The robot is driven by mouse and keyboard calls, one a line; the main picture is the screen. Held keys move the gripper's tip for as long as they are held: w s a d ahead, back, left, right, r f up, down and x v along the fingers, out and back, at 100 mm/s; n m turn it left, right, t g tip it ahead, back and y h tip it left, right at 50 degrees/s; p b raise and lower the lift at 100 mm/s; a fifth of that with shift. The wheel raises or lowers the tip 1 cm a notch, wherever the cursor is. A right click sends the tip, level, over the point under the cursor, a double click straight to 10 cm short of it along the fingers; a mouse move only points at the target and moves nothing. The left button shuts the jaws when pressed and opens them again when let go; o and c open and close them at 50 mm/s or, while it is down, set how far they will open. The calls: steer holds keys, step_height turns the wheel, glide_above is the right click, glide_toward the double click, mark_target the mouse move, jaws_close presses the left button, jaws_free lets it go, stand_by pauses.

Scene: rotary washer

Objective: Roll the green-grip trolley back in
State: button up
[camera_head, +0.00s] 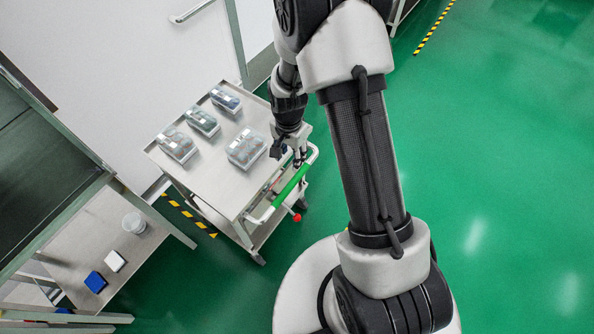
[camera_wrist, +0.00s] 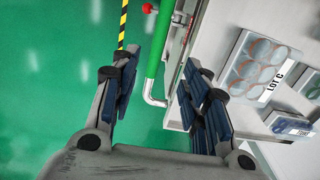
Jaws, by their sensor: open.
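The trolley (camera_head: 200,172) is a grey metal cart with several clear-lidded boxes on its top. Its handle with the green grip (camera_head: 293,186) is on its right side. My gripper (camera_head: 288,154) is open and empty, close to the far end of the handle. In the wrist view my open fingers (camera_wrist: 160,68) lie either side of the green grip (camera_wrist: 160,45) and the bent silver end of the handle. The grip looks to lie just past the fingertips; I cannot tell the exact depth. No finger is visibly touching it.
Yellow-black floor tape (camera_head: 189,213) lies beside the trolley's near left side. A red knob (camera_head: 297,217) sits below the handle. A bench with a white tub (camera_head: 134,223) stands at the left. White panels are behind the trolley. Green floor is clear at the right.

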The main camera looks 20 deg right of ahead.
mark_target(291, 184)
step_height(291, 184, down, 18)
steer(key=b, duration=0.4)
steer(key=shift+r, duration=0.15)
steer(key=shift+c, duration=0.2)
jaws_close()
stand_by(0.5)
